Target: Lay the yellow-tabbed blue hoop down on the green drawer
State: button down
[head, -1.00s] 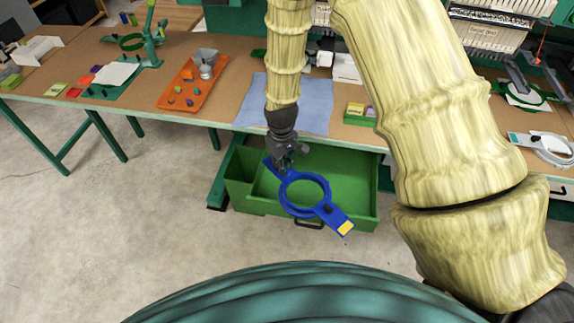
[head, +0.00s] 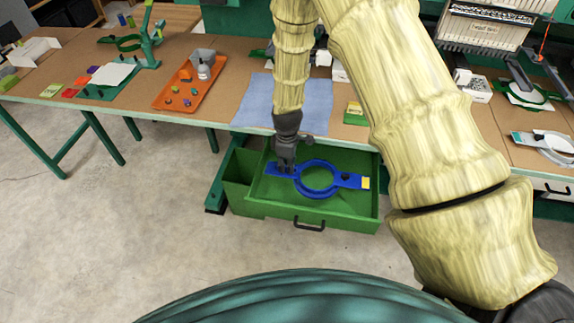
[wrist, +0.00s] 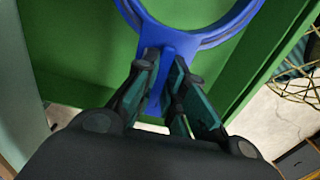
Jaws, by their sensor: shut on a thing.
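The blue hoop (head: 318,192) with a yellow tab (head: 365,183) at its right end appears over the open green drawer (head: 262,207) in the head view. My gripper (head: 283,170) is shut on the bar at the hoop's left end, opposite the yellow tab. In the wrist view my gripper (wrist: 165,88) has its fingers on both sides of the blue bar, and part of the hoop's ring (wrist: 140,17) shows beyond against green. The yellow tab is outside the wrist view. I cannot tell whether the hoop touches the drawer.
The drawer is pulled out below the workbench (head: 225,118), its dark handle (head: 310,224) at the front. A blue cloth (head: 305,100) lies on the bench behind. An orange tray (head: 188,92) with small parts stands left. The floor in front is clear.

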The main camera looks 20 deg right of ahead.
jog(key=shift+f+b, duration=1.55)
jog(key=shift+f, duration=1.1)
jog(key=shift+f, duration=0.15)
jog(key=c, duration=1.4)
grip_release()
notch_tip(320, 180, up, 12)
